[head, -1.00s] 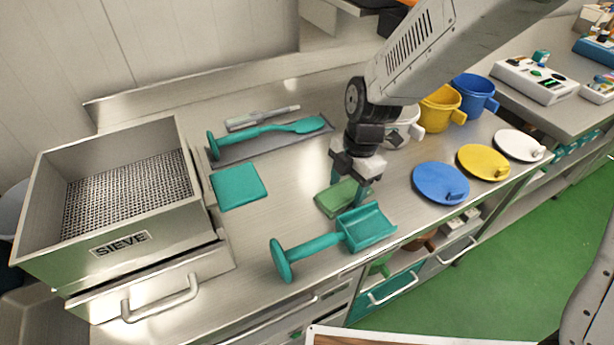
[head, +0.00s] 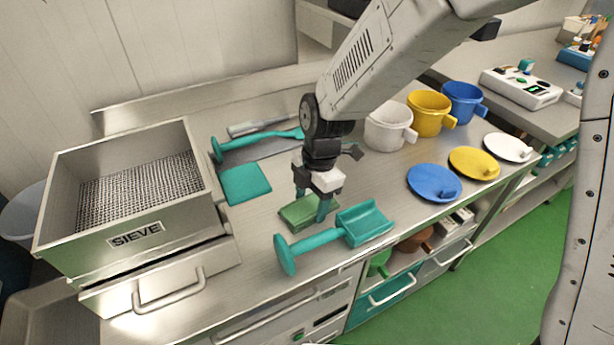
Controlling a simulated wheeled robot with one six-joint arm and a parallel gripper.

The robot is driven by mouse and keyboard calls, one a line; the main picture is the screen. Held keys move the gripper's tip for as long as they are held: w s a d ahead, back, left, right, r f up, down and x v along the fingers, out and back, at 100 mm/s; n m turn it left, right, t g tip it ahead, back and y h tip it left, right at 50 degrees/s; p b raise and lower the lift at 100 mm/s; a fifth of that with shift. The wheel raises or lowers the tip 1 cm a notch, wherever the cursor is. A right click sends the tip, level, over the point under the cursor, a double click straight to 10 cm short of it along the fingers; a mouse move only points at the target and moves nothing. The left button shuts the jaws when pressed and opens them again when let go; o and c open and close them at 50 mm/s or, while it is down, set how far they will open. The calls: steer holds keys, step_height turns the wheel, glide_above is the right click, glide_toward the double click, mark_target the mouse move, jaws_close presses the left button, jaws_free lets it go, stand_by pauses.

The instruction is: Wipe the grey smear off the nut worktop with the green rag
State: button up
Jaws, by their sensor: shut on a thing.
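My gripper (head: 312,203) points down over the worktop (head: 225,262) and is shut on the green rag (head: 296,213). The rag is a folded, flat block held at or just above the steel surface; I cannot tell if it touches. It is just behind the teal scoop (head: 364,224), near its handle. My fingers hide part of the rag. I cannot make out a grey smear; the rag or my arm may cover it.
A teal square cloth (head: 245,185) lies left of the rag. The sieve box (head: 135,234) stands at far left. Jugs (head: 388,127) and coloured lids (head: 434,183) stand to the right.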

steer(key=shift+s+a+r, duration=0.15)
steer(key=shift+a, duration=0.1)
steer(key=shift+d+r, duration=0.1)
steer(key=shift+r, duration=3.9)
